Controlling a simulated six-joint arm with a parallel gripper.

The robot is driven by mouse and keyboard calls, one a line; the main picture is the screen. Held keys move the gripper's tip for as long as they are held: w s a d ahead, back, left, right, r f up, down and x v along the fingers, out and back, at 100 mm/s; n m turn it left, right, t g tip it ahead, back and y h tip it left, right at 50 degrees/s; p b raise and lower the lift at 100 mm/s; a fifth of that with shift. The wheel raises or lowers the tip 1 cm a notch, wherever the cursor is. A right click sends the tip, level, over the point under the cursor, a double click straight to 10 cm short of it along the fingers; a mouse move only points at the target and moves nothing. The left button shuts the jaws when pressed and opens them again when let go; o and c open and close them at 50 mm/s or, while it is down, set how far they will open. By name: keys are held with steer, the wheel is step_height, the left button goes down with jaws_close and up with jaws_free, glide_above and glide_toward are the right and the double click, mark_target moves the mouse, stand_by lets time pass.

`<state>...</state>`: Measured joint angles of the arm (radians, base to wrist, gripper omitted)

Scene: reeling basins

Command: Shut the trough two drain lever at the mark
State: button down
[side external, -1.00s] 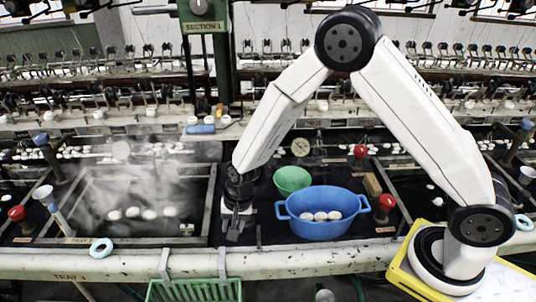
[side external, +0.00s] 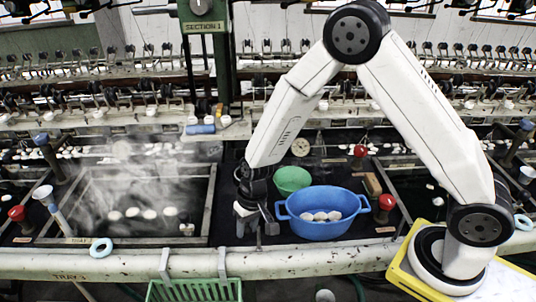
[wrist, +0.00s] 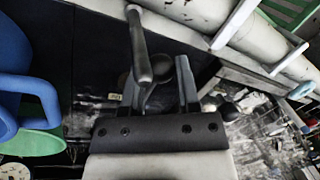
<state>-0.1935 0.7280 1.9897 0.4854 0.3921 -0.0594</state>
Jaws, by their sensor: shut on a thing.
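The drain lever (wrist: 139,45) shows in the wrist view as a grey bar with a rounded grip, running up from between my fingers. My gripper (wrist: 158,92) is shut on it, with dark fingers on either side of the lever's lower part. In the side view my gripper (side external: 256,230) points down at the front of the dark trough area, just left of the blue basin. The lever is mostly hidden there behind my gripper. I cannot make out the mark in either view.
The blue basin (side external: 318,228) holds several white cocoons and stands close to my gripper's right. A green bowl (side external: 291,180) sits behind it. A steaming trough (side external: 209,205) lies to the left. The pale front rail (side external: 330,262) carries a green basket (side external: 195,290).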

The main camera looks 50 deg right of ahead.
stand_by(0.4)
steer(key=shift+c, duration=1.7)
jaws_free()
step_height(320, 180, up, 8)
steer(key=d, duration=0.1)
steer(key=shift+s+d+f, duration=0.15)
steer(key=shift+s+d, duration=0.05)
steer(key=shift+d, duration=0.1)
